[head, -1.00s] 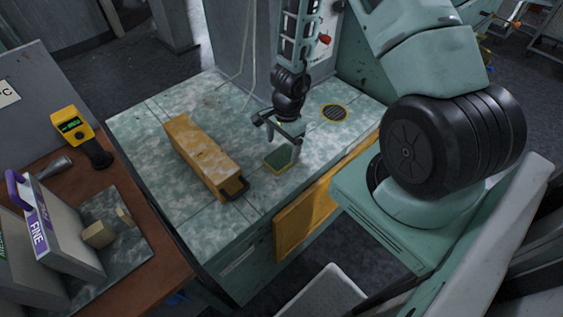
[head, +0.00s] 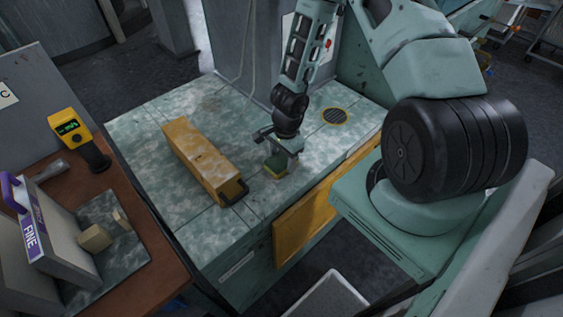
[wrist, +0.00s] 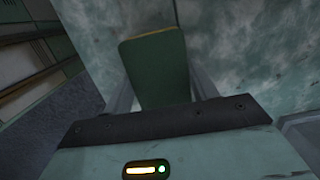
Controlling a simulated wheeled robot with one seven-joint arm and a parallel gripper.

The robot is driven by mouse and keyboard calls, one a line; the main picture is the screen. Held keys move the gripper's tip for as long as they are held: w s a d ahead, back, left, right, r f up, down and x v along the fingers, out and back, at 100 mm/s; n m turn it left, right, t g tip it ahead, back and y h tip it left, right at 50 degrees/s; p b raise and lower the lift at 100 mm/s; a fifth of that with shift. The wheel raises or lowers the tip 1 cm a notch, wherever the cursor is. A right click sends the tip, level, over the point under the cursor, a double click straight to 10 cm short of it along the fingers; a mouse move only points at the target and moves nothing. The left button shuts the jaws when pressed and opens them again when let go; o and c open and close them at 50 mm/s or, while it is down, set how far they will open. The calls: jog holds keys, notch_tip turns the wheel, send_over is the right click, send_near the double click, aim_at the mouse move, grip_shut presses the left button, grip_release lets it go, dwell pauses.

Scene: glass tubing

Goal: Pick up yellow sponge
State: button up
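The sponge (head: 276,165) has a green top and a yellow lower edge. It is on the mottled green worktop (head: 232,110), near its front edge. My gripper (head: 279,155) is lowered over the sponge, with one finger on either side of it. In the wrist view the green face of the sponge (wrist: 158,72) fills the space ahead of the palm, with a thin yellow strip at its far edge. The fingers look spread, with a gap showing by the right finger. The contact of the fingertips is hidden.
A worn yellow box (head: 203,160) with a black handle lies left of the sponge. A round drain grate (head: 335,116) is to the right. A brown side table (head: 150,262) at left holds a yellow meter (head: 70,128) and small blocks. A grey wall panel rises behind.

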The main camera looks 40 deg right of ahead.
aim_at(282, 159)
jog(key=shift+r, duration=0.15)
jog(key=shift+c, duration=0.4)
notch_tip(282, 159, up, 10)
jog(key=p, duration=0.5)
jog(key=shift+o, duration=1.1)
jog(key=shift+c, duration=0.4)
jog(key=shift+f, duration=0.25)
